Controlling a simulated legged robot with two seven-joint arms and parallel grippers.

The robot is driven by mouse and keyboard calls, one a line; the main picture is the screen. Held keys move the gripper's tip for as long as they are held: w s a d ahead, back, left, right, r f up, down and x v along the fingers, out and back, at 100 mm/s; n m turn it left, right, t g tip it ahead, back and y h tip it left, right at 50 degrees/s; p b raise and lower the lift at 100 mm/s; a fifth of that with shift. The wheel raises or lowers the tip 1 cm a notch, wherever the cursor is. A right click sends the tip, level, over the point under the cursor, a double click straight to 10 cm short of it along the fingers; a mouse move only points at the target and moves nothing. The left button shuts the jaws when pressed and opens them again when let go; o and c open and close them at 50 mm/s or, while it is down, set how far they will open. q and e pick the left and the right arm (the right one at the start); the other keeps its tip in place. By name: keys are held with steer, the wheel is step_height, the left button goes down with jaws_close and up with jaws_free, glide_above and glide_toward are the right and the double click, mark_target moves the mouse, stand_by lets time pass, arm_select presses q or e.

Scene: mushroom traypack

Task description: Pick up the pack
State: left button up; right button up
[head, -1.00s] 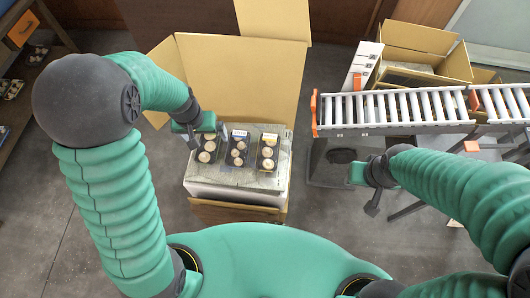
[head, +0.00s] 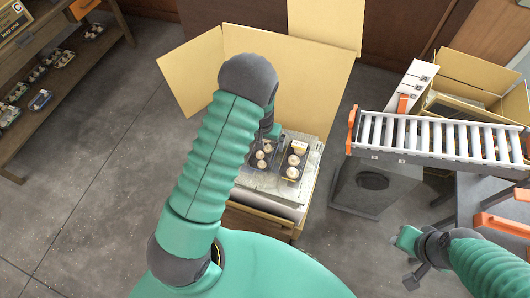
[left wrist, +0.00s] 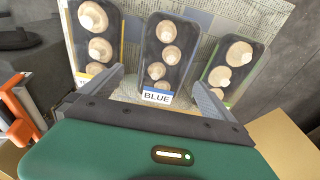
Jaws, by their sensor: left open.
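Three dark packs of mushrooms lie on the newspaper-covered top of a stack. In the left wrist view, the middle pack (left wrist: 165,52) has a label reading BLUE, a pack with a yellow edge (left wrist: 97,40) lies left, and one with a green edge (left wrist: 232,65) lies right. In the head view I see the yellow-labelled pack (head: 292,161) and the middle pack (head: 262,158); my left arm hides the third. My left gripper (left wrist: 158,84) is open, its fingers pointing at the middle pack's labelled end, one to each side. My right gripper (head: 412,257) is empty, away from the packs.
An open cardboard box (head: 310,82) has flaps raised behind the packs. A roller conveyor (head: 430,137) stands to the right, with another box (head: 470,72) behind it. A shelf (head: 58,75) is at far left. The floor between is clear.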

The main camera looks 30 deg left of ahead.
mark_target(264, 151)
arm_select(q)
steer(key=f, duration=0.2)
steer(key=f+b, duration=0.1)
steer(key=f, duration=0.3)
steer(key=shift+w+a+f+b, duration=0.15)
steer(key=shift+a+f+b, duration=0.1)
steer(key=shift+a+b, duration=0.1)
steer(key=shift+r, duration=0.1)
steer(key=shift+c, duration=1.3)
steer(key=c, duration=1.1)
